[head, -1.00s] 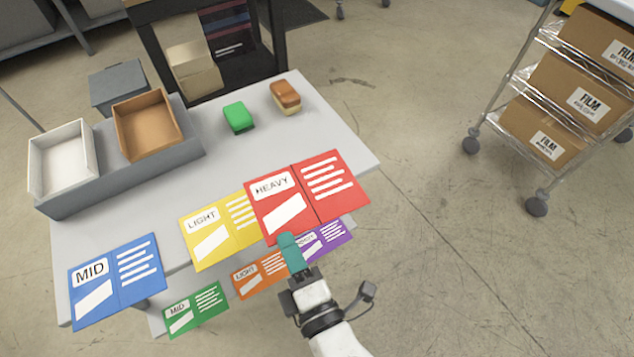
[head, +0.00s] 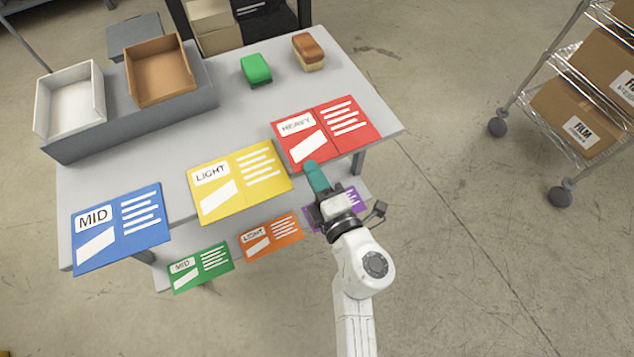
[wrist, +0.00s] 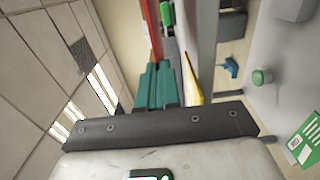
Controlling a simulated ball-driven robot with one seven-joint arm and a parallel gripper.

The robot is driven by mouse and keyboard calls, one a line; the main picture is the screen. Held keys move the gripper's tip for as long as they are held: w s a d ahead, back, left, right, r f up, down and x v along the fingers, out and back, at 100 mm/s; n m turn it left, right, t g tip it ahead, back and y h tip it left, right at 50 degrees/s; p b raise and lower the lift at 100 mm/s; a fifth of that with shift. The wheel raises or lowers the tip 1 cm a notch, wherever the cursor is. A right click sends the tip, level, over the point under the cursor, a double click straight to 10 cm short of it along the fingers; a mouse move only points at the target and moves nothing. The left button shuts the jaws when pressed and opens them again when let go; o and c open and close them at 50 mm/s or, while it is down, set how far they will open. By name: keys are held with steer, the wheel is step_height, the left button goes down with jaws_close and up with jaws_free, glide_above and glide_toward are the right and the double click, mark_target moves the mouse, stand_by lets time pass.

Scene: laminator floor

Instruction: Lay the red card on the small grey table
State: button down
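The red card (head: 345,118), marked HEAVY, is spread open over the right front of a grey table (head: 230,125). My gripper (head: 315,178) has teal fingers shut on the card's front edge. In the wrist view the red card (wrist: 153,28) shows edge-on, rising from the closed teal fingers (wrist: 158,85). There the table (wrist: 207,40) is a grey strip beside it with a gap between, so the card appears held above the top. I see no separate smaller table clearly, so I cannot tell whether this is the small one.
A yellow card (head: 240,180) and blue card (head: 118,228) lie along the front edge. Green, orange and purple cards are lower down. A green block (head: 257,69), brown-topped block (head: 308,50) and trays (head: 70,100) stand farther back. A wire cart (head: 560,110) is right.

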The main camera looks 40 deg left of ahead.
steer(key=shift+w+a+f+b, duration=0.1)
steer(key=shift+w+f+b, duration=0.15)
steer(key=shift+f, duration=0.45)
steer(key=shift+w+d+f+b, duration=0.1)
steer(key=shift+f+b, duration=0.2)
steer(key=shift+f, duration=0.4)
steer(key=shift+w+a+f+b, duration=0.1)
steer(key=shift+w+f+b, duration=0.15)
steer(key=shift+f, duration=0.45)
steer(key=shift+f, duration=0.2)
steer(key=c, duration=1.4)
jaws_free()
steer(key=shift+o, duration=0.2)
steer(key=shift+s+r, duration=0.1)
steer(key=shift+r, duration=0.05)
steer(key=v, duration=1.2)
steer(key=shift+p, duration=0.3)
